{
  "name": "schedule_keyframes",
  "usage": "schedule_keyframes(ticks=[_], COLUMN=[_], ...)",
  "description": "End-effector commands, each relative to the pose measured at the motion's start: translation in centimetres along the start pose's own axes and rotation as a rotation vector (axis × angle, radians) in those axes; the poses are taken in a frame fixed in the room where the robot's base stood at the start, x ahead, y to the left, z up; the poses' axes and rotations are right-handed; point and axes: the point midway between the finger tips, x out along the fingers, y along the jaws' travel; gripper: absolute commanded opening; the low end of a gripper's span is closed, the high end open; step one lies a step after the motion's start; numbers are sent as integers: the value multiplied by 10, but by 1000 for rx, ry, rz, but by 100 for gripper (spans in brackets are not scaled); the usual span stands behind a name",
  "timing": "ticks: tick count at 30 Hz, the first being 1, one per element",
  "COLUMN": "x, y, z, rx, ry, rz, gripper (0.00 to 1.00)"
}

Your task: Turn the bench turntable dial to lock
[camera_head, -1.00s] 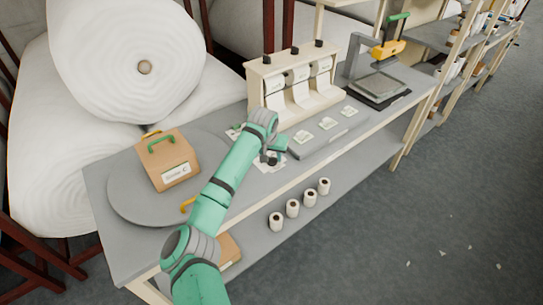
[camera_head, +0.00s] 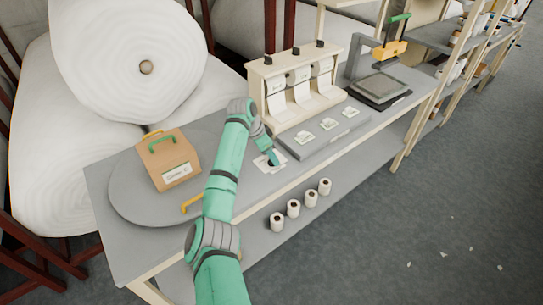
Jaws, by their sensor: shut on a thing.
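The bench turntable (camera_head: 125,196) is a large grey disc at the left end of the bench, with a yellow handle at its front edge. A cardboard box (camera_head: 165,152) with a green handle and a white label stands on it. Right of the turntable, a white plate (camera_head: 261,168) lies on the bench top with a small dark dial on it. My gripper (camera_head: 272,160) points down at this dial and is shut on it. The fingers are tiny here and hide most of the dial, so its pointer and setting cannot be read.
A cream dispenser (camera_head: 265,78) with several paper strips stands behind my gripper. A grey tray (camera_head: 325,135) with cards lies close on the right, and a yellow-headed press (camera_head: 388,50) farther right. White rolls (camera_head: 130,60) lie behind the bench; small rolls (camera_head: 293,208) sit on the lower shelf.

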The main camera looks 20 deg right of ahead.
Motion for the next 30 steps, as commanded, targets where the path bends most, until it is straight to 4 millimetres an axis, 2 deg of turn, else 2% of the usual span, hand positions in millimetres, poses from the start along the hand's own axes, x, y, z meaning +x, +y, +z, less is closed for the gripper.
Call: schedule_keyframes(ticks=[15,30], x=[-1,0], y=[-3,-4], z=[-3,-2], rx=[377,493], ry=[0,0], rz=[157,203], gripper=[15,15])
